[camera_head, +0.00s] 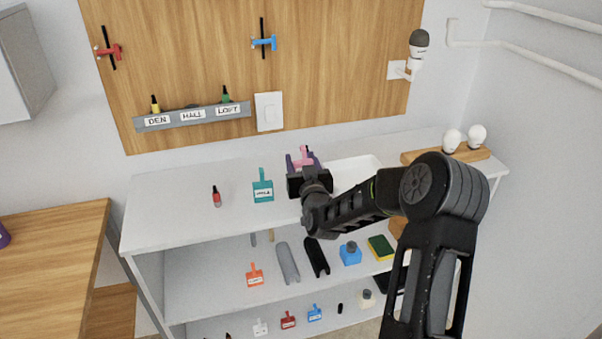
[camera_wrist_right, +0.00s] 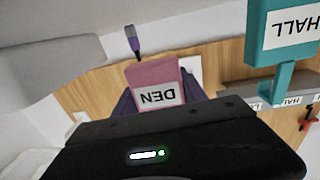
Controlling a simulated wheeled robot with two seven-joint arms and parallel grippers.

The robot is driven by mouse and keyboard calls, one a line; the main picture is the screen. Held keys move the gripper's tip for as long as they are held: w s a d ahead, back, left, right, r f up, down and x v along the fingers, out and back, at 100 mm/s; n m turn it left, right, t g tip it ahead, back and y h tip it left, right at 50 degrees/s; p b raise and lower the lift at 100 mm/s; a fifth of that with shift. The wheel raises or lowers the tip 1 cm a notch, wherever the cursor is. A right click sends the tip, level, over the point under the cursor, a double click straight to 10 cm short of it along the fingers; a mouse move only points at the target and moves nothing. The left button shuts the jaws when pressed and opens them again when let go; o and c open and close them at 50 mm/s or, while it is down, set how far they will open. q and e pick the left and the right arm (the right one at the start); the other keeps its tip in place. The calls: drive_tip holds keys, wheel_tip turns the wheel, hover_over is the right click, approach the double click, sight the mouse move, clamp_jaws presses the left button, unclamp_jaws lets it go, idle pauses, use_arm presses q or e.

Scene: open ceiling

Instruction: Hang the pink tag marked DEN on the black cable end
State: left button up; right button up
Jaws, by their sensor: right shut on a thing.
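My right gripper (camera_head: 304,163) is shut on the pink tag (camera_head: 304,154) above the white shelf top. In the right wrist view the pink tag (camera_wrist_right: 155,84) shows upside down between the fingers, with DEN on its white label. Which item is the black cable end is unclear. Black rods pass through a red clip (camera_head: 108,50) and a blue clip (camera_head: 265,42) on the board. A grey strip (camera_head: 175,124) labelled DEN, HALL and LOFT holds a yellow piece and a green piece with black tips. A low dark shape shows behind HALL. My left gripper is not in view.
A teal tag (camera_head: 262,188) and a red dark-tipped piece (camera_head: 217,197) stand on the shelf top, left of my gripper. A white tray (camera_head: 362,166) is behind my arm. Bulbs stand on a wooden block (camera_head: 474,155). The lower shelves hold several items.

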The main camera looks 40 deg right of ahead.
wheel_tip(320, 180, down, 3)
drive_tip(key=shift+f+p, duration=0.2)
drive_tip(key=shift+p, duration=0.15)
drive_tip(key=shift+f, duration=0.3)
drive_tip(key=shift+f, duration=0.15)
drive_tip(key=o, duration=0.9)
drive_tip(key=shift+b, duration=0.3)
drive_tip(key=o, duration=0.5)
drive_tip(key=shift+c, duration=0.2)
